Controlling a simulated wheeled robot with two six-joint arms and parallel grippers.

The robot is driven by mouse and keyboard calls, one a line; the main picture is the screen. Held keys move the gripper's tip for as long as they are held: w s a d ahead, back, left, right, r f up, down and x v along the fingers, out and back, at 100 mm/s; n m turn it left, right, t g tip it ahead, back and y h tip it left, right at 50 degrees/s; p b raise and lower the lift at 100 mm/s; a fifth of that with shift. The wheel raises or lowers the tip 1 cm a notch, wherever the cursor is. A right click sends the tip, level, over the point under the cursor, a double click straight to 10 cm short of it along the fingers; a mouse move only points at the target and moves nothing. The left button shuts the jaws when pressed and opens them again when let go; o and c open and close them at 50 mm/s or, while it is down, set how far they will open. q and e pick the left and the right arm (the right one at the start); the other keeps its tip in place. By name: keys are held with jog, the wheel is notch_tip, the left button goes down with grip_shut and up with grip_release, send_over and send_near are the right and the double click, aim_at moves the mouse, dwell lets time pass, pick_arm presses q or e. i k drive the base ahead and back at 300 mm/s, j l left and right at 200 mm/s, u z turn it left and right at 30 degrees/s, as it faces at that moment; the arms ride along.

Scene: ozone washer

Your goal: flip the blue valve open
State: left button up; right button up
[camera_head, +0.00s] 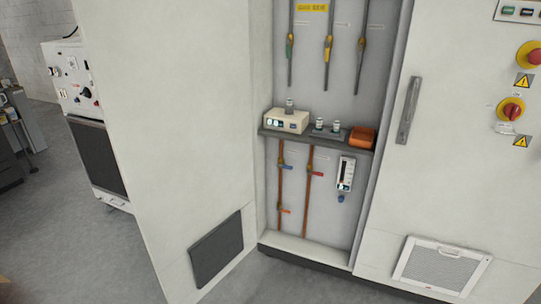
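A small blue valve handle (286,167) sits on the left copper pipe (280,190) in the lower part of the open cabinet recess. It sticks out to the right, across the pipe. Neither of my grippers is in view, and nothing touches the blue handle.
A shelf (329,143) above the valves carries a cream device (287,120) and an orange box (362,137). A flowmeter (346,173) hangs right of the pipes. A large white panel (165,120) stands left of the recess. A grey-handled door (440,160) is at right.

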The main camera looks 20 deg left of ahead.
aim_at(278, 165)
jog(key=i+j+u, duration=0.1)
jog(key=i+j, duration=0.15)
jog(key=i, duration=0.25)
jog(key=i+j+u, duration=0.1)
jog(key=i, duration=0.45)
jog(key=i+j+u, duration=0.15)
jog(key=i, duration=0.4)
jog(key=j, duration=0.1)
